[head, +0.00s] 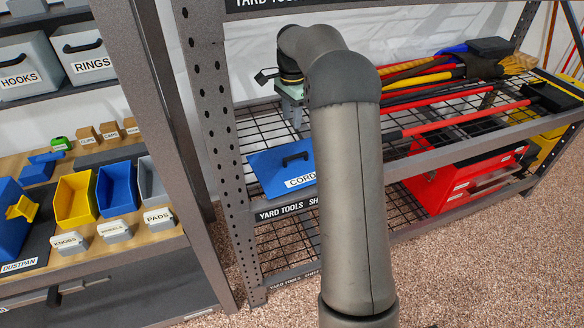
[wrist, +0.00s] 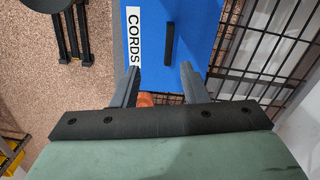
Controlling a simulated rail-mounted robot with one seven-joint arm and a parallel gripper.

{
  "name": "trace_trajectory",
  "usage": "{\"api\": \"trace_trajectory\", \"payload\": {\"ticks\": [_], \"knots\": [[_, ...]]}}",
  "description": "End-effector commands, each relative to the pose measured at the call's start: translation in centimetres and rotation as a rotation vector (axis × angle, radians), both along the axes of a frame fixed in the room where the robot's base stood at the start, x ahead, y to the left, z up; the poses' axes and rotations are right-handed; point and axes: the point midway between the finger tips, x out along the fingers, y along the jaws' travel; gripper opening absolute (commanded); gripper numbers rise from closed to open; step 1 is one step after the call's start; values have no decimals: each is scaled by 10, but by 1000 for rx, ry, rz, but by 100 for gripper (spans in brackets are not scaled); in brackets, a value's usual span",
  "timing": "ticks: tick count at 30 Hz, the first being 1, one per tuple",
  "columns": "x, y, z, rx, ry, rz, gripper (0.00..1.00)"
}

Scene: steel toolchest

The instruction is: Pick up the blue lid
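The blue lid (head: 265,172) is a flat blue panel with a black bar handle and a white CORDS label. It lies on the wire shelf in the head view, its right part hidden behind my arm. In the wrist view the blue lid (wrist: 195,30) fills the top middle, with its black handle (wrist: 169,44) upright in the picture. My gripper (wrist: 158,74) is open, its two grey fingers apart and nothing held between them. The handle is beyond the fingertips, toward the top of the picture.
Long red and yellow tools (head: 440,90) lie on the shelf to the right. A red toolbox (head: 465,180) stands below. A steel upright (head: 210,110) is left of the lid. A small orange-brown thing (wrist: 146,99) shows between the fingers, partly hidden.

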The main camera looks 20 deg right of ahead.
Motion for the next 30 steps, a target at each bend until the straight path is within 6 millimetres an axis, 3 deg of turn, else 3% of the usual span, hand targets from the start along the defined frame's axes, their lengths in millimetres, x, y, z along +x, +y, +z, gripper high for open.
{"api": "trace_trajectory", "payload": {"ticks": [3, 6, 21, 30], "knots": [[16, -19, -5, -15, -9, -107, 40], [20, -24, -12, -20, -11, -143, 40], [20, -24, -111, -20, -11, -143, 40], [19, -23, -134, -21, -12, -143, 40]]}}
